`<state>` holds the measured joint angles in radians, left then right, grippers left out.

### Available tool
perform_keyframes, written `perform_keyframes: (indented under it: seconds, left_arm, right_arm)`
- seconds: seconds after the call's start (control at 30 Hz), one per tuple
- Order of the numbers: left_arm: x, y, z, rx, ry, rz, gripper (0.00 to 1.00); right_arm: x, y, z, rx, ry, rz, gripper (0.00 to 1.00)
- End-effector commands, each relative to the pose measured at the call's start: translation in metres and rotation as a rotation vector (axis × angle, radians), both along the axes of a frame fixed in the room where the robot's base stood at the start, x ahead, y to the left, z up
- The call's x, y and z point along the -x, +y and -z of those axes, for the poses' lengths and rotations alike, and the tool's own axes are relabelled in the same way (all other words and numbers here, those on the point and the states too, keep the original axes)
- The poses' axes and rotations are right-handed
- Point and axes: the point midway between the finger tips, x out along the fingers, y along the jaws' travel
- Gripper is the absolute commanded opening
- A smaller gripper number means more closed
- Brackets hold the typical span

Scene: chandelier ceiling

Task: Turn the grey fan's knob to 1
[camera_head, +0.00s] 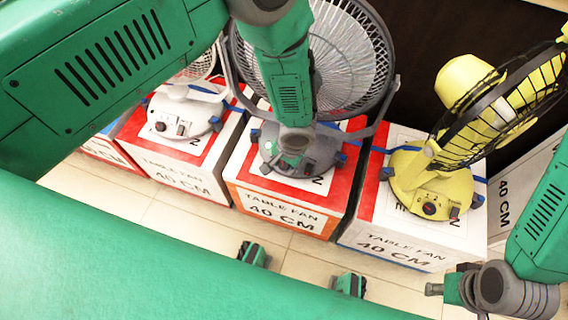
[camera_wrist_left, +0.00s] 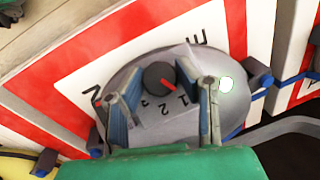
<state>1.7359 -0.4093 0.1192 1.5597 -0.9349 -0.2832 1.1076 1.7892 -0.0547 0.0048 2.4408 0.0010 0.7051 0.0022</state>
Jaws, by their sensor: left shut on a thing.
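The grey fan (camera_head: 300,155) stands on a white, red and orange box in the middle of the head view. Its round dark knob (camera_wrist_left: 158,77), with a red pointer line, shows in the left wrist view on the grey base (camera_wrist_left: 150,125). The pointer faces down-right, towards the printed 1; 2 and 3 are beside it. My left gripper (camera_wrist_left: 162,82) has one finger on each side of the knob and is shut on it. In the head view my left arm hides the knob and part of the base.
A white fan (camera_head: 185,115) stands on a box to the left. A yellow fan (camera_head: 430,190) with a black cage stands on a box to the right. The boxes sit close together, with tiled floor (camera_head: 190,220) in front. A dark panel is behind.

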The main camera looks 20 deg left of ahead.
Motion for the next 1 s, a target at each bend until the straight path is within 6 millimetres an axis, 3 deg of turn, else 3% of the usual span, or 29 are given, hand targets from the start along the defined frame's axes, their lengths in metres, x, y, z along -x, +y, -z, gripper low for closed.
perform_keyframes:
  seconds: [0.37, 0.4, 0.43, 0.77, 0.87, 1.0]
  left_arm:
    - [-0.001, -0.002, -0.001, 0.002, -0.003, 0.003, 0.0]
    - [-0.001, -0.002, -0.001, 0.002, -0.003, 0.003, 0.39]
    - [-0.001, -0.002, -0.001, 0.002, -0.003, 0.003, 0.49]
    - [-0.001, -0.001, -0.001, 0.0, -0.001, 0.001, 0.49]
    - [-0.001, -0.002, -0.008, -0.001, -0.001, 0.001, 0.49]
    - [0.0, -0.006, -0.032, 0.0, -0.003, 0.001, 0.49]
  right_arm:
    - [0.0, 0.0, 0.0, 0.0, 0.0, 0.0, 0.26]
    - [0.0, 0.0, 0.0, 0.0, 0.0, 0.0, 0.26]
    - [0.0, 0.0, 0.0, 0.0, 0.0, 0.0, 0.26]
    - [0.001, 0.0, 0.0, 0.0, -0.002, 0.0, 0.26]
    - [0.002, 0.0, -0.001, 0.001, -0.003, 0.0, 0.26]
    - [0.002, 0.0, -0.001, 0.001, -0.003, 0.0, 0.26]
